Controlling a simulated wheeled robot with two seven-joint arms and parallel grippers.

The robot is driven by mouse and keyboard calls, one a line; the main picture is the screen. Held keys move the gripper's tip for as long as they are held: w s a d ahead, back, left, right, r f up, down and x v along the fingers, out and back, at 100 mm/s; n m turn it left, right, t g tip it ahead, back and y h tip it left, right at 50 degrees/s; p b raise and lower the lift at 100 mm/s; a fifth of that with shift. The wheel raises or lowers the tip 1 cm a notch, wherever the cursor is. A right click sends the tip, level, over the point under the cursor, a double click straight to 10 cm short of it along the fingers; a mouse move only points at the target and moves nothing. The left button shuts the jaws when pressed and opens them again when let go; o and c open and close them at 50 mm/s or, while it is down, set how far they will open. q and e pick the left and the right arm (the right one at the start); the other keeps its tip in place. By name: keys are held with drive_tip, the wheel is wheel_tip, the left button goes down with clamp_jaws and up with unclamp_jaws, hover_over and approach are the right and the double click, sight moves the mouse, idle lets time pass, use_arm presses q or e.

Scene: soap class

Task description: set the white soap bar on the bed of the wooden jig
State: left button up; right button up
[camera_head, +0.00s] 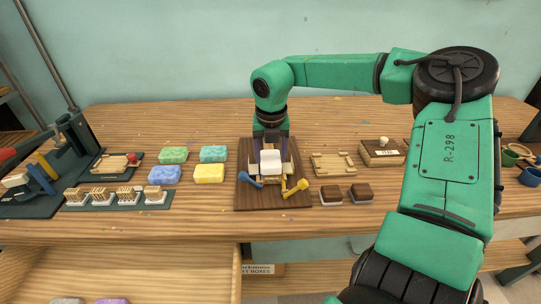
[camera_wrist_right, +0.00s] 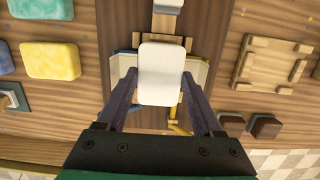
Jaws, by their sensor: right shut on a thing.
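The white soap bar (camera_head: 270,160) is between the fingers of my right gripper (camera_head: 270,152). In the wrist view the fingers close on the bar (camera_wrist_right: 161,72) from left and right. The bar is over the middle of the wooden jig (camera_head: 245,203), a dark board with light wood parts, a blue lever (camera_head: 250,180) and a yellow lever (camera_head: 295,188). The bar hides most of the bed, and I cannot tell whether it touches it. My left gripper is not in view.
Green, blue and yellow soaps (camera_head: 209,173) lie left of the jig. Right of it are a light wooden frame (camera_head: 334,164), two dark-topped blocks (camera_head: 361,193) and a box with a white knob (camera_head: 383,154).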

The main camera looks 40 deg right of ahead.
drive_tip(key=shift+f+b, duration=0.6)
drive_tip(key=shift+b, duration=0.05)
idle(0.8)
drive_tip(key=o, duration=1.5)
drive_tip(key=shift+r, duration=0.15)
drive_tip(key=shift+r+p, duration=1.95)
drive_tip(key=shift+r, duration=0.95)
